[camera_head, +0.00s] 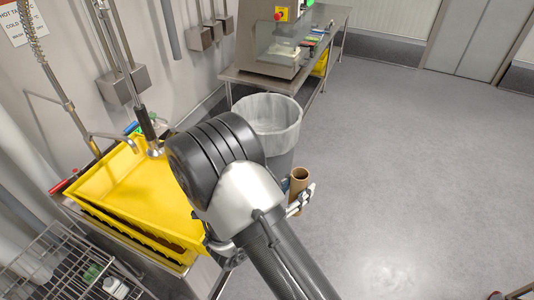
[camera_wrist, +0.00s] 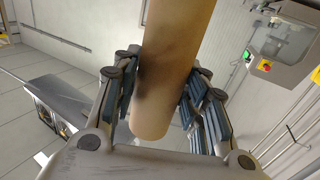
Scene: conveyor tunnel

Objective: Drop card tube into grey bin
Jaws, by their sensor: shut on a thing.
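The card tube (camera_head: 298,179) is a brown hollow cylinder. My gripper (camera_head: 304,195) is shut on it and holds it in the air, roughly upright, with its open top showing in the head view. In the wrist view the tube (camera_wrist: 168,70) stands between the two fingers of my gripper (camera_wrist: 162,95), which press on its sides. The grey bin (camera_head: 270,103), lined with a pale bag, stands on the floor just beyond my arm, up and left of the tube. My arm hides part of the bin's lower body. The tube is apart from the bin's rim.
A yellow crate (camera_head: 125,190) sits on a stand at the left, by a tap and hose. A wire rack (camera_head: 45,270) is at the lower left. A steel table (camera_head: 320,40) with a machine (camera_head: 268,40) is behind the bin.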

